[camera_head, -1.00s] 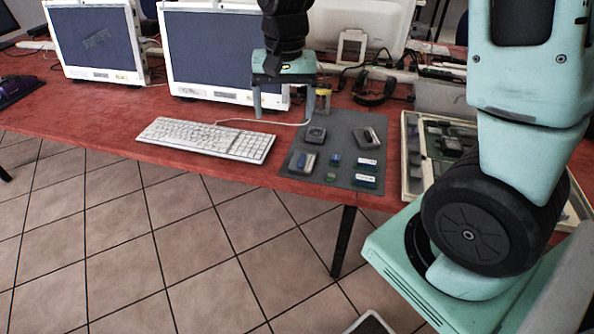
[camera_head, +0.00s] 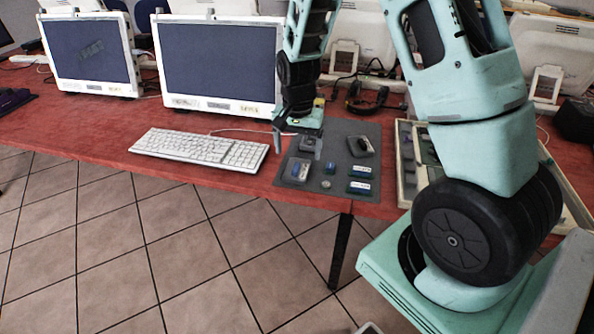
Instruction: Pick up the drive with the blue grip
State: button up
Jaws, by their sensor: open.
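Small parts lie on a dark grey mat (camera_head: 347,135) at the front edge of the red table. A silver-grey piece with a blue part (camera_head: 297,170) lies at the mat's front left. A small blue piece (camera_head: 330,168) lies to its right. Both are too small for me to tell which is the drive with the blue grip. My gripper (camera_head: 298,148) points down over the left side of the mat, behind and above the silver-and-blue piece. It is open and holds nothing. It partly hides a dark square part (camera_head: 308,143).
Two blue-and-white labelled pieces (camera_head: 359,187) and a small grey disc (camera_head: 326,184) lie on the mat. A dark part (camera_head: 361,146) lies behind. A white keyboard (camera_head: 200,147) is left; a compartment tray (camera_head: 405,165) is right. Monitors (camera_head: 222,62) stand behind.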

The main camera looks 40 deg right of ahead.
aim_at(297, 164)
notch_tip(297, 164, down, 5)
jog(key=shift+w+a+f, duration=0.1)
dwell(0.3)
jog(key=c, duration=1.1)
